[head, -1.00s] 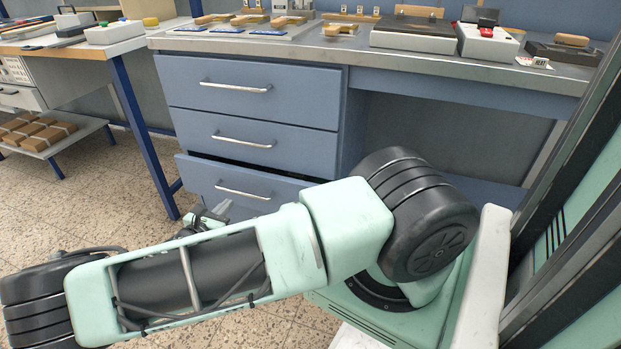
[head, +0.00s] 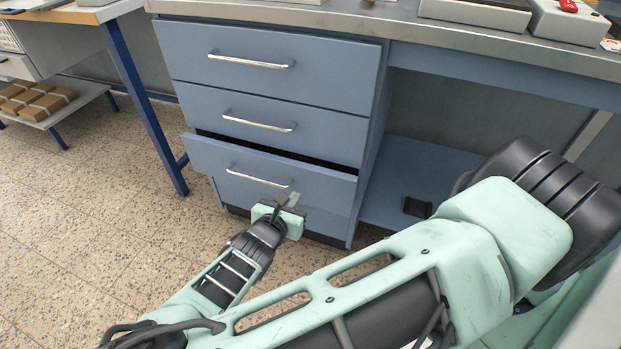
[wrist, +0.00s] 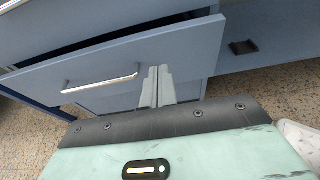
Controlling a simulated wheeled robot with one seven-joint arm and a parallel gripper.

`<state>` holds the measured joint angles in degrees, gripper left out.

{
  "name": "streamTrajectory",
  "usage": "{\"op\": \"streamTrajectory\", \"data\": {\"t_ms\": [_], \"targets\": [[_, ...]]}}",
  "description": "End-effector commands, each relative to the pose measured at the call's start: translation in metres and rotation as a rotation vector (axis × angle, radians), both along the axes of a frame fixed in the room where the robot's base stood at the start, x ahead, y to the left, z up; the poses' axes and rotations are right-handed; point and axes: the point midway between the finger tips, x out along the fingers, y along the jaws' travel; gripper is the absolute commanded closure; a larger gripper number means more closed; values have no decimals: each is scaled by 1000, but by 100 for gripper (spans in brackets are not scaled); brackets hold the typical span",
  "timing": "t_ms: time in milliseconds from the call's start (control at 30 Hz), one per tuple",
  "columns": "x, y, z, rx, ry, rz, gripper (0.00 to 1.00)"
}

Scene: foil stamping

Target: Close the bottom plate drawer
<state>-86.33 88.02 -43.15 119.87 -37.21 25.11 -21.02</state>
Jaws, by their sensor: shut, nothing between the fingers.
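The bottom plate drawer (head: 265,168) is the lowest of three blue drawers and stands partly out, with a dark gap above its front. Its silver bar handle (head: 257,180) is on the front panel. In the wrist view the drawer front (wrist: 190,62) and handle (wrist: 100,84) are close ahead. My gripper (head: 288,197) is shut and empty, in front of the drawer's lower right part, right of the handle. In the wrist view my gripper's fingers (wrist: 157,86) are together over the drawer front. I cannot tell whether the tips touch it.
The middle drawer (head: 270,122) and top drawer (head: 265,62) are closed. A low shelf (head: 400,170) with a small black object (head: 417,207) is right of the drawers. A blue table leg (head: 140,100) stands to the left. The speckled floor (head: 90,230) in front is clear.

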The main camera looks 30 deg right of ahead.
Motion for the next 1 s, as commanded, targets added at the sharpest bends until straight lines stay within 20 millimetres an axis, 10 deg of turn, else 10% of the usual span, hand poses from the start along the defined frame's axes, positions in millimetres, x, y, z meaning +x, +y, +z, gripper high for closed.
{"op": "streamTrajectory", "data": {"t_ms": [433, 1000], "targets": [[47, -67, -19, -4, 0, -1, 100], [57, -78, -17, -1, 1, 0, 100]]}}
